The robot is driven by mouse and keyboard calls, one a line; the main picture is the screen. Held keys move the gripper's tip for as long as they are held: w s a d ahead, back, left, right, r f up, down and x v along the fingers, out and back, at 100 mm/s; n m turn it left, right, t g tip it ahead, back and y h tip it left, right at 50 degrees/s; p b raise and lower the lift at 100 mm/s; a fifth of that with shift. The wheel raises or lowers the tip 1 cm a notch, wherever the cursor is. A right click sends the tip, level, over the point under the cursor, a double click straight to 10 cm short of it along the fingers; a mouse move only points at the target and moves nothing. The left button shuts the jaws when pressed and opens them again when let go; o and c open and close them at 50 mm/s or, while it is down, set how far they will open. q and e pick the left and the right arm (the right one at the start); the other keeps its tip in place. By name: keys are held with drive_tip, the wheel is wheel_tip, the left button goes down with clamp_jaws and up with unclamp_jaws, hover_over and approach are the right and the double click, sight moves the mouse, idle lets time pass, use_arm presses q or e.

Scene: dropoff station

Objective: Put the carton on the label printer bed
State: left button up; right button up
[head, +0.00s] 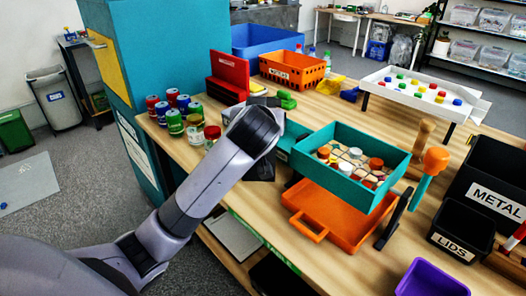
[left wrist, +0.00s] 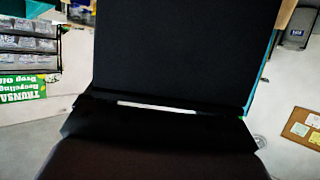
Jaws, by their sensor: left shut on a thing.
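My left arm reaches in from the left in the head view, and my left gripper (head: 262,166) is low over the workbench, mostly behind the dark wrist. In the left wrist view a large dark shape (left wrist: 170,50) fills the middle, with a thin bright slit below it. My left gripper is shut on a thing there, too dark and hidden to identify. I cannot make out the carton or the label printer bed for sure in either view. My right gripper is not in view.
The wooden workbench (head: 252,206) is crowded. Coloured cans (head: 175,122) stand left. Black bins (head: 461,232) stand right.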

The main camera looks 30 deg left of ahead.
use_arm(q)
wheel_tip(320, 180, down, 9)
drive_tip(key=shift+r, duration=0.15)
idle(0.4)
drive_tip(key=shift+f, duration=0.2)
drive_tip(key=o, duration=1.3)
